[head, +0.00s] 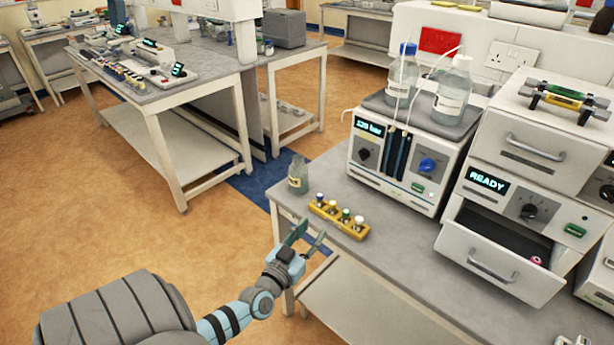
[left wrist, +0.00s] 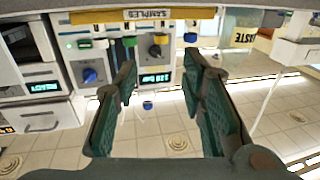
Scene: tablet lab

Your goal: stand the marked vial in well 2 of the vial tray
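My right gripper is not in view.
A glass bottle (head: 298,176) stands behind the tray near the bench's left edge. The pump unit (head: 395,165) is behind the tray. The open drawer (head: 495,265) of the READY instrument juts out at right. Bare bench (head: 400,245) lies between.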

